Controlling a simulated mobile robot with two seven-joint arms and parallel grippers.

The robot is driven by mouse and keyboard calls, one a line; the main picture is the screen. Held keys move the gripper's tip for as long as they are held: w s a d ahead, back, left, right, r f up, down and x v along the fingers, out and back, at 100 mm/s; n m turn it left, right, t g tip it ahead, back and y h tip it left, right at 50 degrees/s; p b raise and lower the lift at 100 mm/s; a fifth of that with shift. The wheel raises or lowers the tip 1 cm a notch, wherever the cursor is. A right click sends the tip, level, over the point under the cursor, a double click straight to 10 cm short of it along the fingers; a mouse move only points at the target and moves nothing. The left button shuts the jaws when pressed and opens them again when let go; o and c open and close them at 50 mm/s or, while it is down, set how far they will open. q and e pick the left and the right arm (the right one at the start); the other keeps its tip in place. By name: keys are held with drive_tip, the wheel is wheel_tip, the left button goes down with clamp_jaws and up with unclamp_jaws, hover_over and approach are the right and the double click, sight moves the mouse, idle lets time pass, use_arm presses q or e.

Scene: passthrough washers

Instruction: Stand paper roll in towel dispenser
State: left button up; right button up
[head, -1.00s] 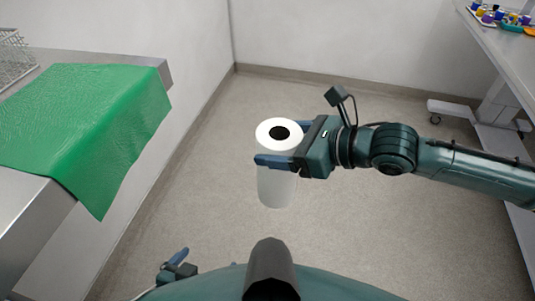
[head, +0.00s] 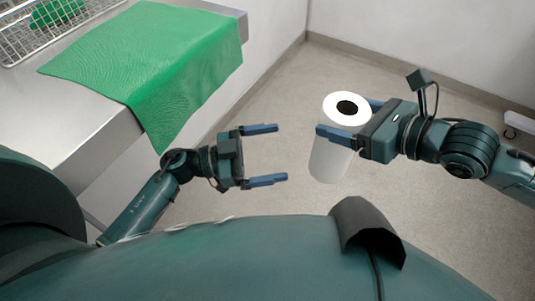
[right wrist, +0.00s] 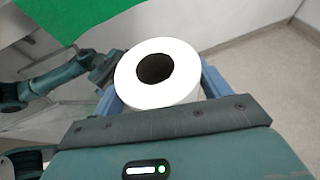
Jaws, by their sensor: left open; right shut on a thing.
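A white paper roll (head: 330,160) with a dark core hole stands upright in the air, held near its top by my right gripper (head: 348,118). In the right wrist view the roll (right wrist: 181,90) sits between the two blue fingers of that gripper (right wrist: 160,92), its top face toward the camera. My left gripper (head: 265,155) is open and empty, to the left of the roll and apart from it, its fingers pointing toward it. No towel dispenser can be made out in these views.
A metal counter (head: 95,125) on the left carries a green cloth (head: 160,60) that hangs over its edge. A wire basket (head: 60,25) with something green stands at the back left. Open floor (head: 270,110) lies between the counter and the roll.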

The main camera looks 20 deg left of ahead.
sight(312, 156)
drive_tip(key=shift+r, duration=0.1)
use_arm(q)
drive_tip(key=w+d, duration=0.1)
drive_tip(key=d, duration=0.2)
drive_tip(key=w+d+g, duration=0.1)
drive_tip(key=d, duration=0.3)
drive_tip(key=w+d+f+g, duration=0.1)
drive_tip(key=d, duration=0.3)
drive_tip(key=shift+w+d+m, duration=0.15)
drive_tip(key=shift+m, duration=0.25)
drive_tip(key=c, duration=1.2)
drive_tip(key=shift+c, duration=0.9)
use_arm(e)
drive_tip(key=o, duration=1.6)
